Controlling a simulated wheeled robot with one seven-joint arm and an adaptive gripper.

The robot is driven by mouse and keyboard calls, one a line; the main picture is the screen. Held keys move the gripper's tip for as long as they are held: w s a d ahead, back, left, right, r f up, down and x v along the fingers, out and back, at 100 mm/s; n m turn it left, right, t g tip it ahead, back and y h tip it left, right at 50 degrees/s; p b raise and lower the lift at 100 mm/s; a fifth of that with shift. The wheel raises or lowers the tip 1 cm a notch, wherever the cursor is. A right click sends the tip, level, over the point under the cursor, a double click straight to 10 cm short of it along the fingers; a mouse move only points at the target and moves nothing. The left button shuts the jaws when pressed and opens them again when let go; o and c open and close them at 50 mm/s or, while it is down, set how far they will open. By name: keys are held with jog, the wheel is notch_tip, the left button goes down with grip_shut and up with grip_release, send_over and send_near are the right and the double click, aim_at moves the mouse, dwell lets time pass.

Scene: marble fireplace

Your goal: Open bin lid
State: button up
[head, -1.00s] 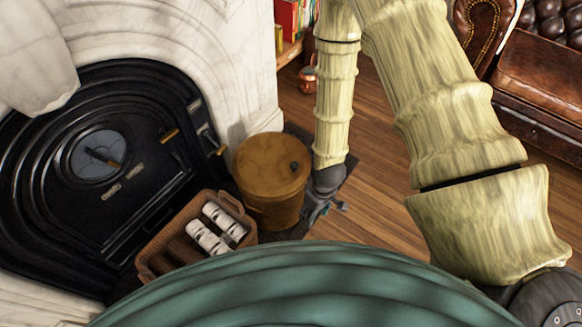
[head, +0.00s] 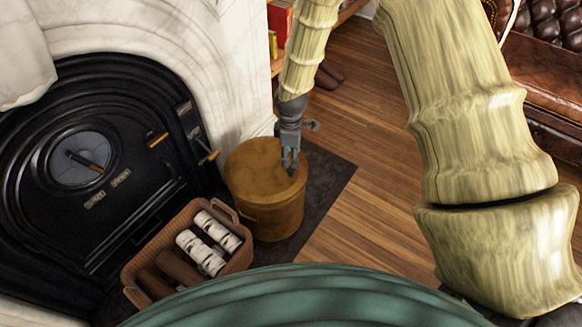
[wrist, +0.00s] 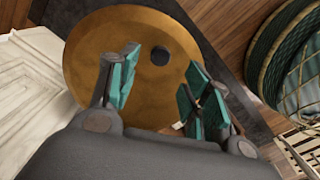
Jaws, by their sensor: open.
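The bin (head: 268,206) is a round brassy-brown container standing on the dark hearth mat. Its lid (head: 262,163) lies flat on top, closed. My gripper (head: 290,170) is over the right part of the lid in the head view and hides the knob there. In the wrist view the lid (wrist: 100,60) fills the middle, with a small dark knob (wrist: 159,56) near its centre. My gripper (wrist: 160,85) is open there, its two teal-padded fingers on either side below the knob. The gap between fingers and knob looks empty; whether they touch the lid I cannot tell.
A wicker basket (head: 133,274) with several logs stands left of the bin. The black fireplace (head: 60,215) and its white marble surround (head: 225,70) are behind and to the left. A leather sofa (head: 550,80) is at the far right.

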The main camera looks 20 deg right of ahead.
jog(key=shift+f+b, duration=0.55)
jog(key=shift+f, duration=2.55)
grip_shut()
